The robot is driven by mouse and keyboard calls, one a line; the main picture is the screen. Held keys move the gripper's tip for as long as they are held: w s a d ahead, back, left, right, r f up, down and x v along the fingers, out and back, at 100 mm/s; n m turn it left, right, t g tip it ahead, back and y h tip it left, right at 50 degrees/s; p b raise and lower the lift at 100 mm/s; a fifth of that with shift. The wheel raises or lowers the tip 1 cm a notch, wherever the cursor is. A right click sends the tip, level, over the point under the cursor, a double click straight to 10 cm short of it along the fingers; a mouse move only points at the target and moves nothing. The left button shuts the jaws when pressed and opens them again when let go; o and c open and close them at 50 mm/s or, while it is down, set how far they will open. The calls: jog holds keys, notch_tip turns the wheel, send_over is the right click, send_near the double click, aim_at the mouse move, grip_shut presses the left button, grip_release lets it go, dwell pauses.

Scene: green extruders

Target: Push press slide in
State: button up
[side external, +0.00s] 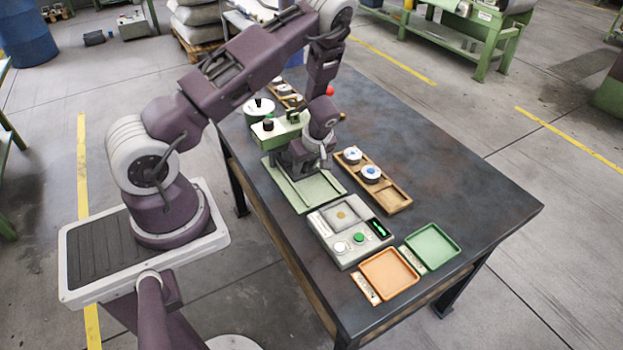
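The press (268,137) is a pale green machine with black knobs on top, at the left-middle of the dark table. A pale green base with a flat bed (318,190) extends from it toward the front. My gripper (300,170) points down over the rear part of this bed, right beside the press body. It hides part of the press and the slide area, so I cannot tell the slide's position or whether I touch it. The fingers are too small and dark to tell open from shut. A red ball knob (330,90) shows behind my wrist.
A wooden tray (397,198) holds two white round pieces with blue centres (370,174). A grey device (334,250) with buttons and a green display stands in front. An orange tray (388,272) and a green tray (432,245) lie near the front edge. The table's right side is clear.

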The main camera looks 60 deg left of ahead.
jog(key=shift+s, duration=0.15)
jog(key=shift+r, duration=2.25)
jog(key=d+r, duration=0.4)
jog(key=d, duration=0.3)
jog(key=s+d+r+m+t+h, duration=0.1)
jog(key=s+d+r+m, duration=0.2)
jog(key=r, duration=0.4)
jog(key=s+d+r+m+t+h, duration=0.1)
jog(key=d+r+m+h, duration=0.15)
jog(key=d+r, duration=0.4)
jog(key=s+d+r+m+t+h, duration=0.1)
jog(key=s+d+r+m, duration=0.2)
jog(key=r, duration=0.5)
jog(key=s+d+r+m+t, duration=0.1)
jog(key=s+d+r+m, duration=0.1)
jog(key=s, duration=0.4)
jog(key=s+d+r+m+t, duration=0.1)
jog(key=s+r+m, duration=0.3)
jog(key=s+m, duration=0.3)
jog(key=shift+d+r+t, duration=0.2)
jog(key=shift+d+t, duration=0.1)
jog(key=shift+d, duration=0.05)
